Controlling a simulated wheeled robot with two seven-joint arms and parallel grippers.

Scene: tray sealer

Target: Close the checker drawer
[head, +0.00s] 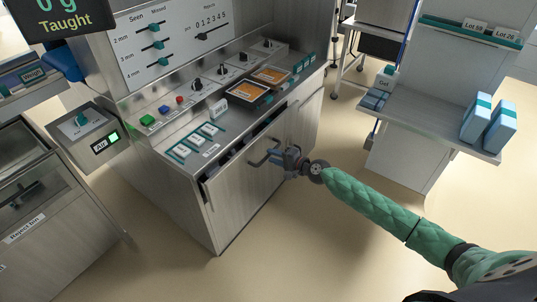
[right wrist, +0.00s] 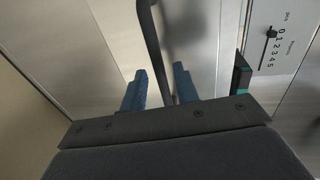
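The checker drawer (head: 236,182) is a grey metal front on the cabinet below the sloped control panel. It stands partly out, with a dark gap along its top edge. Its dark bar handle (head: 264,157) is on the front face. My right gripper (head: 281,156) is at the handle. In the right wrist view, the blue fingers of my right gripper (right wrist: 159,86) are apart, and the handle bar (right wrist: 154,42) runs between them. I cannot tell whether a finger touches the bar. My left gripper is not in view.
The control panel (head: 180,112) with buttons and knobs lies above the drawer. A reject bin (head: 45,215) stands at the left. A shelf unit (head: 425,125) with blue boxes stands at the right. The floor (head: 300,240) in front of the drawer is clear.

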